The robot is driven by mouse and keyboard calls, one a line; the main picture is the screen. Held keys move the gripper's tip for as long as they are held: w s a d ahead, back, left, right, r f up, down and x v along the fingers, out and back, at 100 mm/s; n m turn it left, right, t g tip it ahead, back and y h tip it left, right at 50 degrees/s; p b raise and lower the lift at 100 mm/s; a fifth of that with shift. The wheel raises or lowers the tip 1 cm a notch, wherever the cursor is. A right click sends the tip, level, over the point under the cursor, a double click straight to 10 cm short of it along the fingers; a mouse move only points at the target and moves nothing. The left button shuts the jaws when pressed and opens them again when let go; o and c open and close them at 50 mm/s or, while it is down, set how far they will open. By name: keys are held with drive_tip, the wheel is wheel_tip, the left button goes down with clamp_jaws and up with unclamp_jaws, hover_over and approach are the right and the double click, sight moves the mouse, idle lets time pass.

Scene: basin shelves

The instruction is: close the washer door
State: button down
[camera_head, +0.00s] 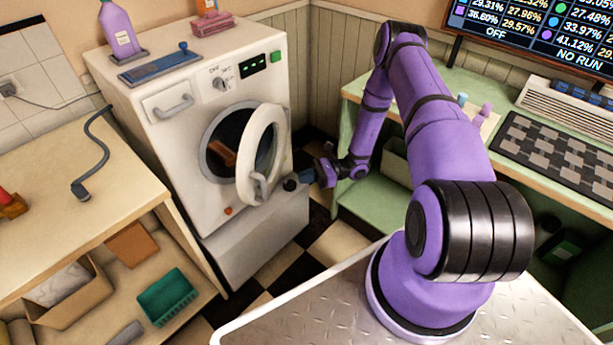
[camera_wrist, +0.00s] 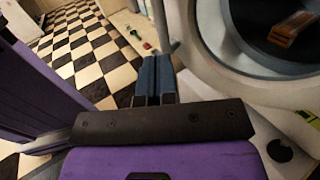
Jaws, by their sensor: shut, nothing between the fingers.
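The white washer (camera_head: 185,140) stands against the back wall at left of centre. Its round door (camera_head: 262,152) is partly open, swung out on the right side of the dark drum opening (camera_head: 225,145). A brown block-like item (camera_head: 221,153) lies inside the drum, and it also shows in the wrist view (camera_wrist: 293,24). My gripper (camera_head: 291,184) is at the lower right of the door, close to its rim; I cannot tell if it touches. In the wrist view the two blue fingers (camera_wrist: 154,78) are together and empty, left of a pale round rim (camera_wrist: 215,62).
A wooden bench (camera_head: 80,190) with a bent grey hose-like item (camera_head: 92,160) stands at left. A green desk (camera_head: 370,195) with a keyboard-like board is at right. A bottle (camera_head: 120,30) stands on the washer. Checkered floor (camera_head: 335,243) is clear before the washer.

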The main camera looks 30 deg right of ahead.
drive_tip(key=x, duration=1)
drive_tip(key=shift+w+a, duration=0.1)
drive_tip(key=w+a+m+t+h, duration=0.2)
drive_tip(key=w+a+m+t, duration=0.2)
drive_tip(key=w+a, duration=0.5)
drive_tip(key=shift+w+a+t+h, duration=0.25)
drive_tip(key=shift+a+t, duration=0.25)
drive_tip(key=shift+t, duration=0.4)
